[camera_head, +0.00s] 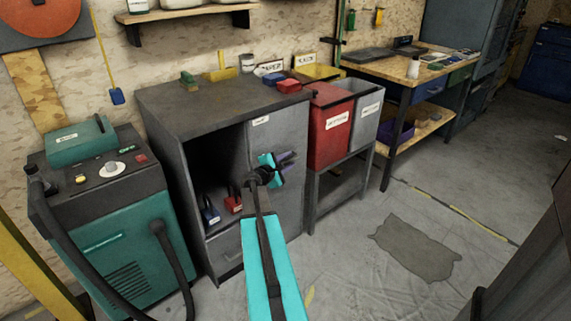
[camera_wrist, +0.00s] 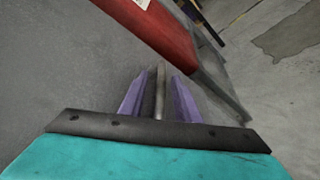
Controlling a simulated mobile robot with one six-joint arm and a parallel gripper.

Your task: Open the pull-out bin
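A grey workshop cabinet (camera_head: 205,98) has an open compartment on its left and a tall grey front panel (camera_head: 292,125) with a small white label on its right. This panel looks like the front of the pull-out bin; it is closed flush with the cabinet. My gripper (camera_head: 287,157) is in front of the panel. In the wrist view the two purple fingers of my gripper (camera_wrist: 159,76) stand apart, one on each side of a thin grey bar (camera_wrist: 159,95), which looks like the handle. Gaps show between bar and fingers. My arm hides part of the panel.
A red bin (camera_head: 329,130) and a grey bin (camera_head: 366,112) stand on a frame right of the cabinet; the red one is close in the wrist view (camera_wrist: 160,30). A teal machine (camera_head: 115,215) stands left. Open floor (camera_head: 350,265) lies in front, with a dark patch (camera_head: 415,250).

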